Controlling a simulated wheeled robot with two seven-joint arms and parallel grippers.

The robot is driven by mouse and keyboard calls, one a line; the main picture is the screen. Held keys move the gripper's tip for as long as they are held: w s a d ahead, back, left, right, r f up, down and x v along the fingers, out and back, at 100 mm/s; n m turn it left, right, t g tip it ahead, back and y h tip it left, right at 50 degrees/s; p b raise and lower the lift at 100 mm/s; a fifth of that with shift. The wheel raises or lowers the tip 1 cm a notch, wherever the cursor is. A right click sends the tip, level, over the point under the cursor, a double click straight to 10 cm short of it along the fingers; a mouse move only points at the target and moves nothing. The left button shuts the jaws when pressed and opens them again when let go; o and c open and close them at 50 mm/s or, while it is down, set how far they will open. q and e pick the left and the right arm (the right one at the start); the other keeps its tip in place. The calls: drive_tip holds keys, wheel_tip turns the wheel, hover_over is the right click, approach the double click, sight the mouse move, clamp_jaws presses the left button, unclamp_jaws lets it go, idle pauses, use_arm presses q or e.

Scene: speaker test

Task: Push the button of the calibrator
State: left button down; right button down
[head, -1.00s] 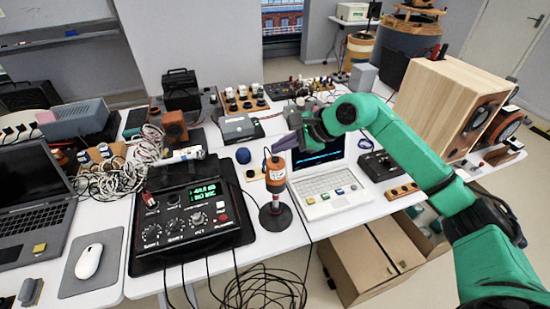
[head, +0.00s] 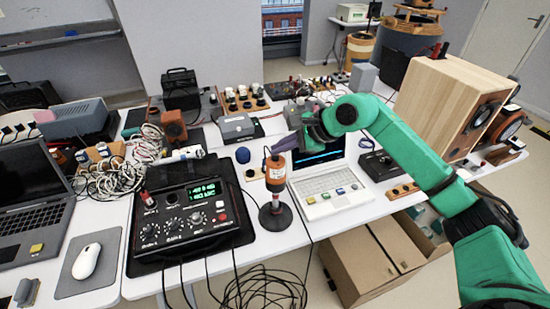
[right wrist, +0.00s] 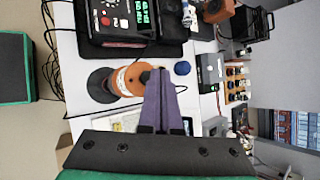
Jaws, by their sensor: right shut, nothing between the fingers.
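An orange cylinder with a pale label (head: 275,172), which looks like the calibrator, stands upright on a black stand with a round base (head: 275,214). In the right wrist view the orange cylinder (right wrist: 124,81) has a small dark knob at its top end, possibly the button (right wrist: 145,76). My right gripper (head: 274,149) is shut and empty, its purple fingers pointing left just above the cylinder's top. In the right wrist view the fingertips (right wrist: 159,71) are beside the knob; I cannot tell whether they touch. My left gripper is not in view.
A black control box with a green display (head: 190,215) stands left of the stand. A white laptop (head: 330,190) is at its right, under my right arm. A small blue ball (head: 243,155) lies behind. Loose cables hang at the table's front edge.

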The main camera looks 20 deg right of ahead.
drive_tip(key=shift+f+b, duration=0.55)
drive_tip(key=shift+b, duration=0.05)
idle(0.5)
drive_tip(key=shift+r, duration=0.2)
drive_tip(key=shift+r+p, duration=0.6)
drive_tip(key=shift+r, duration=0.25)
wheel_tip(320, 180, up, 6)
drive_tip(key=p, duration=0.4)
